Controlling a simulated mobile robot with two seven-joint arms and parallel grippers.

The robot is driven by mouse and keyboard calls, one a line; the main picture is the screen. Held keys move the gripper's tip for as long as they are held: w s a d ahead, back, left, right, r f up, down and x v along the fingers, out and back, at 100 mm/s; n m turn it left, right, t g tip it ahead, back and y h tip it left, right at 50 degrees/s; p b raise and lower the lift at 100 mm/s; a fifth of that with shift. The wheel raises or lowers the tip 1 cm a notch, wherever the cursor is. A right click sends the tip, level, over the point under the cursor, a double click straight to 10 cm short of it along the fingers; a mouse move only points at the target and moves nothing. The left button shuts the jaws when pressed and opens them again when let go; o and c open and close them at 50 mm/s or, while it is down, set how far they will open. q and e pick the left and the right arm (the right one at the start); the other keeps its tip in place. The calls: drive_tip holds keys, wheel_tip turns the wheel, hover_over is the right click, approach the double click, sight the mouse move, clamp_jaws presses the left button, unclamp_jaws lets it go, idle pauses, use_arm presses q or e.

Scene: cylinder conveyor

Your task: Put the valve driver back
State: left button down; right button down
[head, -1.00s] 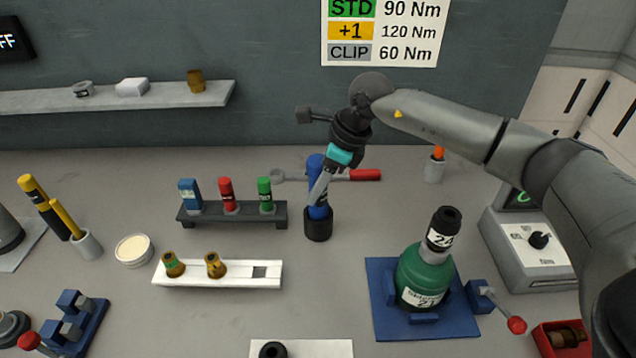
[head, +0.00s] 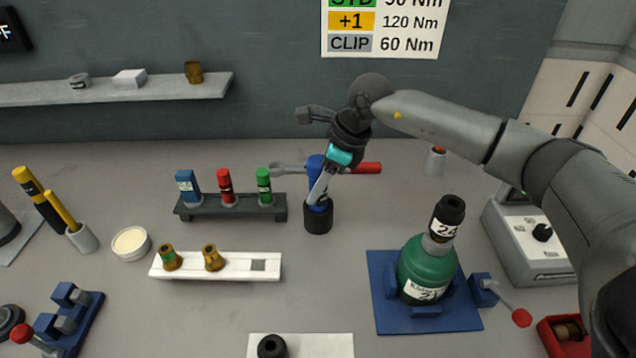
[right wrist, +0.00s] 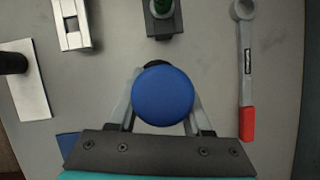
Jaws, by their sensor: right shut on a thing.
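The valve driver, with its round blue handle (head: 315,163), stands upright in a black cup-shaped holder (head: 318,218) on the bench. My right gripper (head: 320,190) reaches down from above and is shut on the blue handle. In the right wrist view the blue handle's round top (right wrist: 163,96) sits between the two fingers of the right gripper (right wrist: 162,112). The handle covers most of the holder there. The driver's lower end is hidden inside the holder. My left gripper is not in view.
A wrench with a red handle (head: 366,168) lies just behind the holder. A dark rack (head: 240,213) with blue, red and green tools is to the left. A green bottle (head: 427,270) stands on a blue base at the right front. A white tray (head: 220,272) is front left.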

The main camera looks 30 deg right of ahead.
sight(319, 160)
drive_tip(key=c, duration=0.5)
unclamp_jaws()
drive_tip(key=shift+o, duration=1.2)
drive_tip(key=shift+s+f, duration=0.1)
drive_tip(key=shift+f, duration=0.1)
drive_tip(key=shift+r+p, duration=2.05)
drive_tip(key=shift+r, duration=1.1)
